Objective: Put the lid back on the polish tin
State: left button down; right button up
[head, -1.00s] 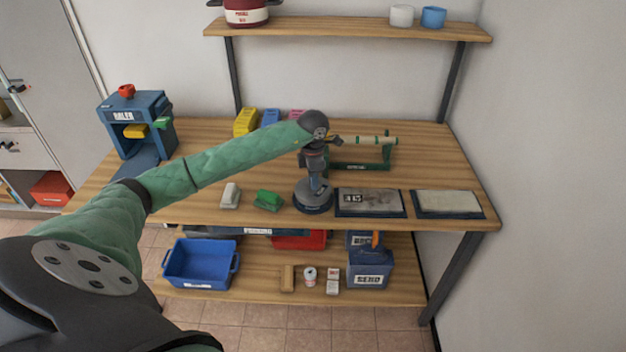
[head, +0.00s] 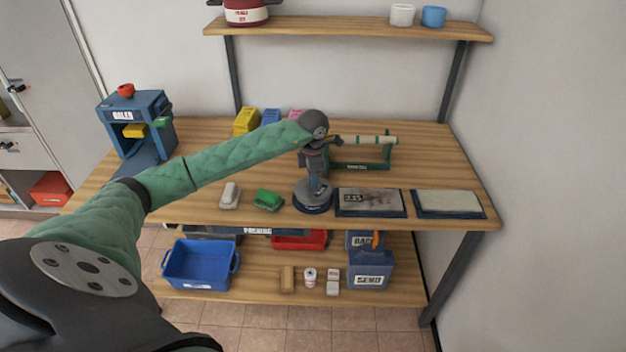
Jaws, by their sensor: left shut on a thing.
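The polish tin (head: 313,208) is a round, dark blue tin with a small label, standing on the workbench near its front edge. A grey round disc, which looks like the lid (head: 302,192), lies at the top of the tin. My left gripper (head: 316,188) points down from above and is shut on the lid. I cannot tell whether the lid sits fully flat on the rim, and the fingers hide part of it. My right gripper is not in view.
Two flat framed pads, one grey (head: 370,200) and one pale (head: 448,201), lie right of the tin. A green block (head: 268,199) and a white block (head: 230,195) lie left. A green roll stand (head: 362,165) stands behind. The wooden bench (head: 420,150) is clear at the back right.

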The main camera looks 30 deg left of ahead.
pick_arm(q)
jog(key=shift+b, duration=0.4)
dwell(0.7)
dwell(0.3)
jog(key=c, duration=1.1)
grip_release()
jog(key=shift+c, duration=0.2)
jog(key=shift+o, duration=0.3)
jog(key=o, duration=0.4)
jog(key=shift+r, duration=0.1)
jog(key=shift+r+p, duration=0.75)
jog(key=shift+r, duration=2.6)
grip_shut()
